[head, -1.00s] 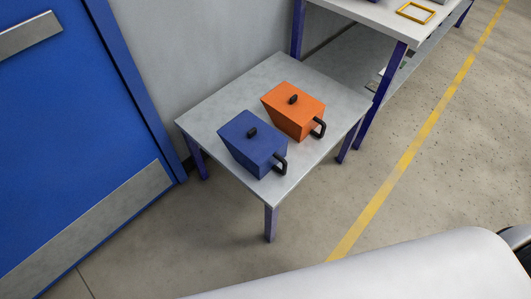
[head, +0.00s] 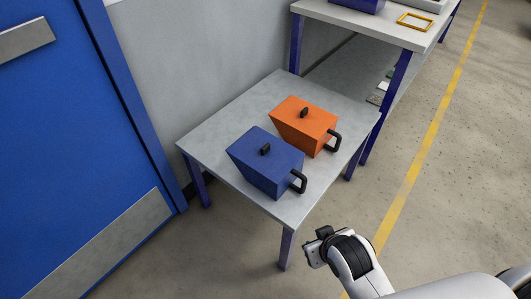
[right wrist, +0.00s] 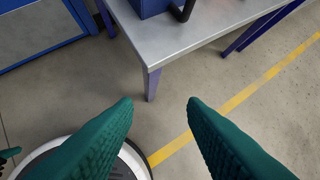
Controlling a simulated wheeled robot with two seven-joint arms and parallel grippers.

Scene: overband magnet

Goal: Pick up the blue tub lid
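The tub stands upright at the front of a small grey table (head: 217,131), with a black side handle facing right. Part of the tub (right wrist: 152,8) shows at the top of the right wrist view. My right arm's end is below the table's front-right corner in the head view. My right gripper (right wrist: 160,104) is open and empty, its green fingers wide apart, short of the table. My left gripper is not seen in the head view.
An orange tub (head: 303,125) with a black knob and handle stands close behind the blue one. A higher bench (head: 375,30) with a yellow frame (head: 415,20) is behind right. A blue door (head: 70,130) and wall are left. The floor right of the table is clear.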

